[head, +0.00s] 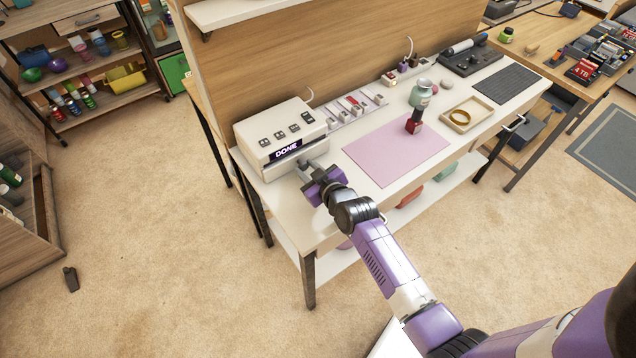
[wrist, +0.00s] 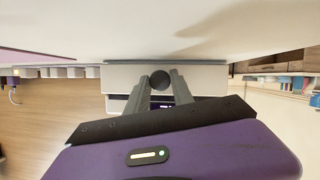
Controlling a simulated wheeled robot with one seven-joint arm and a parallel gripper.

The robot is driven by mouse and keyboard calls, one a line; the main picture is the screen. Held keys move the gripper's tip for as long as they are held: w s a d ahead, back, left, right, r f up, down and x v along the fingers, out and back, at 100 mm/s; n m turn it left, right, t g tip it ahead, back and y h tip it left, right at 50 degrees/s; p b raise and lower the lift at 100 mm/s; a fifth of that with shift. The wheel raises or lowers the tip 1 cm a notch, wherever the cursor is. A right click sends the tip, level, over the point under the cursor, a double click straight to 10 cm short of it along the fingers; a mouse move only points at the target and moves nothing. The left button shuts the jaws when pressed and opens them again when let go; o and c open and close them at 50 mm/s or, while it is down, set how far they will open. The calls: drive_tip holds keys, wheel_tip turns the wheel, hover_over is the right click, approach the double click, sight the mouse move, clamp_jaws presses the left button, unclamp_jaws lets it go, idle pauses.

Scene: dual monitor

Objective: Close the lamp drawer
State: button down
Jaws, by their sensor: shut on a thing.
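The white box-shaped lamp (head: 262,132) stands at the left end of the white worktable, with several dark buttons on top and a lit display reading "DONE" (head: 287,150). My gripper (head: 304,170) is in front of the lamp, low near the tabletop. In the wrist view, turned upside down, the pale drawer front (wrist: 122,78) faces me. A round dark knob (wrist: 160,80) sits between the fingertips of my gripper (wrist: 159,77), which is shut on it. My gripper and arm hide part of the drawer in the head view; I cannot tell how far it stands out.
On the worktable (head: 335,215) lie a pink mat (head: 395,152), a red bottle with a dark cap (head: 414,123) and a tray with a gold ring (head: 468,114). A wooden back panel (head: 300,50) rises behind. Open floor lies to the left.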

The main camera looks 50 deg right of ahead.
drive_tip(key=shift+w, duration=0.3)
drive_tip(key=c, duration=1.1)
unclamp_jaws()
drive_tip(key=shift+w, duration=0.1)
drive_tip(key=v, duration=0.7)
drive_tip(key=shift+f, duration=0.1)
drive_tip(key=shift+s+a+r, duration=0.1)
drive_tip(key=shift+s+r, duration=0.1)
drive_tip(key=shift+s, duration=0.25)
drive_tip(key=shift+r, duration=0.1)
